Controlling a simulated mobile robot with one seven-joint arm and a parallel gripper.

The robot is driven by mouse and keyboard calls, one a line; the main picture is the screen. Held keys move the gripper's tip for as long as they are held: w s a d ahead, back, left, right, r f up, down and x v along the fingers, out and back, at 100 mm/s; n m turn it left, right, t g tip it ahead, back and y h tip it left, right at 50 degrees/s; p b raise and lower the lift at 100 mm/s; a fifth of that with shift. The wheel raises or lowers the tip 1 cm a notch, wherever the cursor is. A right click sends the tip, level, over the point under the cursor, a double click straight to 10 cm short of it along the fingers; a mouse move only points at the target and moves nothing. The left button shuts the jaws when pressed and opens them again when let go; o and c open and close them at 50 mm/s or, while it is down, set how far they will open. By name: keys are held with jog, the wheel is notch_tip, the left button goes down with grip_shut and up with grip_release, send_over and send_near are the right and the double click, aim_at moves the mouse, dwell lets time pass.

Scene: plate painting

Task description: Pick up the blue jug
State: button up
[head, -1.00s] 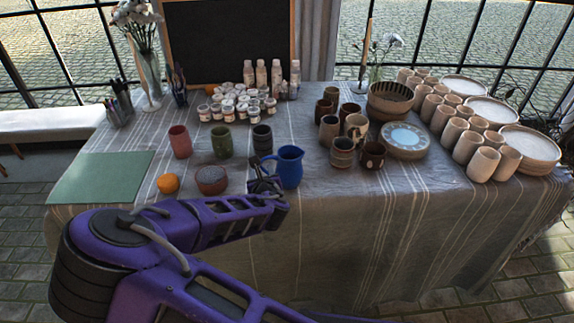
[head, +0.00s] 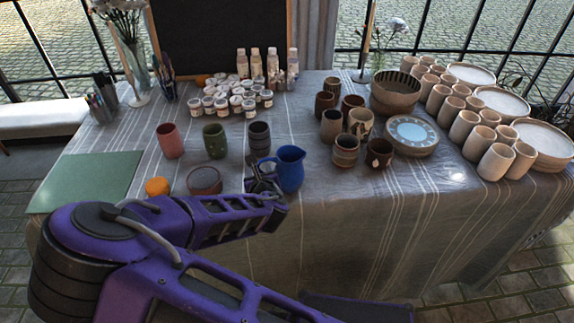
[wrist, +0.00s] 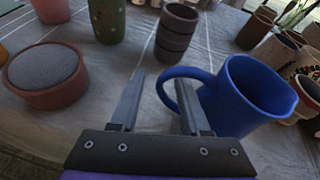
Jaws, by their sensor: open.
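The blue jug (head: 290,168) stands upright near the front edge of the table, its handle towards the left. In the wrist view the jug (wrist: 248,95) is at the right, with its handle (wrist: 168,88) reaching left between the fingers. My gripper (wrist: 152,100) is open; its right finger overlaps the handle opening in the picture and its left finger is to the left of the handle. Whether a finger touches the jug I cannot tell. In the head view my gripper (head: 262,172) is just left of the jug, partly hidden by my arm.
A terracotta bowl (head: 204,180) and an orange (head: 157,187) are left of my gripper. Red, green and dark cups (head: 259,136) stand behind. Brown mugs (head: 345,150) are to the right. Bare cloth (head: 420,200) lies at the front right.

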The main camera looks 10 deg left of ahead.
jog(key=shift+w, duration=0.15)
grip_shut()
dwell(1.4)
